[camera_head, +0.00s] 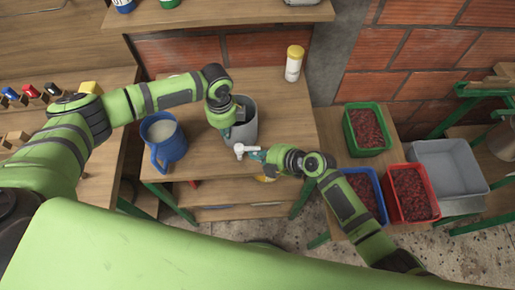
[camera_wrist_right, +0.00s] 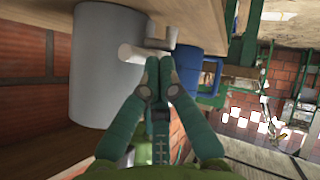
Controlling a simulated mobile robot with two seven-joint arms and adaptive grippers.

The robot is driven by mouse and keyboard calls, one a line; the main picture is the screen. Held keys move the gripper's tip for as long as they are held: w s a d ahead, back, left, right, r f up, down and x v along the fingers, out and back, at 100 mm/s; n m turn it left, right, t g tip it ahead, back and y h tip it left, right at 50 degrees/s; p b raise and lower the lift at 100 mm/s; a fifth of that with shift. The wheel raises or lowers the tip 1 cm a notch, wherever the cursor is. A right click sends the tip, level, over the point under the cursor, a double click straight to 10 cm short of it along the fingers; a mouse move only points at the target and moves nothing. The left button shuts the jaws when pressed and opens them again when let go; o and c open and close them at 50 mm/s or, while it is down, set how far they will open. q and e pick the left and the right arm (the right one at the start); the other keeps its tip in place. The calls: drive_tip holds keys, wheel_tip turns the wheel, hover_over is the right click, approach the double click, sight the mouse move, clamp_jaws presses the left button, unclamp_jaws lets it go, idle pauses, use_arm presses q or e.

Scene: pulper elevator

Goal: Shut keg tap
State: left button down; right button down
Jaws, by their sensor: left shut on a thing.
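The keg (camera_head: 247,130) is a grey cylinder standing on the wooden table near its front edge. It fills the left part of the right wrist view (camera_wrist_right: 100,75). Its pale tap (camera_head: 239,149) sticks out at the front, low on the keg; the tap also shows in the right wrist view (camera_wrist_right: 145,50). My left gripper (camera_head: 234,117) is at the top of the keg and shut on it, with the exact contact partly hidden. My right gripper (camera_head: 249,153) is beside the tap, fingertips together (camera_wrist_right: 160,62), close to or touching the tap; nothing shows between them.
A blue mug (camera_head: 169,150) with pale contents stands left of the keg. A white jar with a yellow lid (camera_head: 294,63) stands at the back right of the table (camera_head: 290,115). Green, blue and red crates (camera_head: 432,182) of red beans and a grey bin (camera_head: 450,165) are at right.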

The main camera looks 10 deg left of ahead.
drive_tip(key=shift+s+r, duration=0.4)
drive_tip(key=shift+r, duration=0.2)
drive_tip(key=a+r+v, duration=0.1)
drive_tip(key=v, duration=1.1)
drive_tip(key=shift+s, duration=0.35)
use_arm(q)
drive_tip(key=c, duration=1.3)
unclamp_jaws()
